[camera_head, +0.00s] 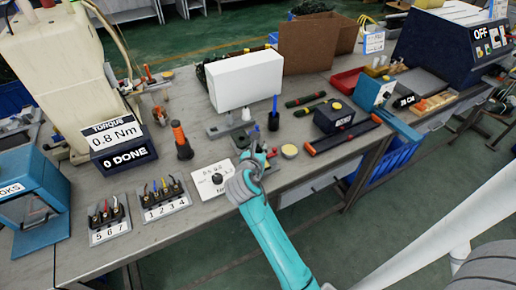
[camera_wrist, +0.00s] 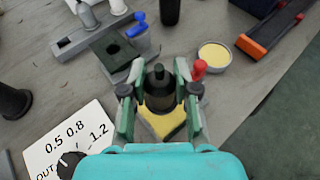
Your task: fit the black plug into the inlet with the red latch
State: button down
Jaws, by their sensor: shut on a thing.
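My gripper (camera_wrist: 158,78) has its two fingers closed around the sides of a dark, round black plug (camera_wrist: 159,92). In the head view my gripper (camera_head: 254,158) is over the bench, and the plug is hard to make out there. A red latch (camera_wrist: 200,68) shows just right of the right finger in the wrist view. The inlet it belongs to is mostly hidden behind the fingers and plug, so I cannot tell whether the plug is in it. A yellow patch (camera_wrist: 166,126) shows below the plug.
A dark green block with a square hole (camera_wrist: 113,50) and a blue latch (camera_wrist: 139,40) stands beyond, to the left. A yellow-filled round dish (camera_wrist: 214,54) is at right. A white dial card (camera_wrist: 75,145) lies at left. A white box (camera_head: 245,80) stands behind.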

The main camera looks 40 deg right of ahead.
jog(key=shift+f, duration=1.05)
jog(key=c, duration=0.8)
grip_release()
jog(key=v, duration=1.2)
jog(key=shift+s, duration=0.1)
jog(key=shift+f, duration=0.1)
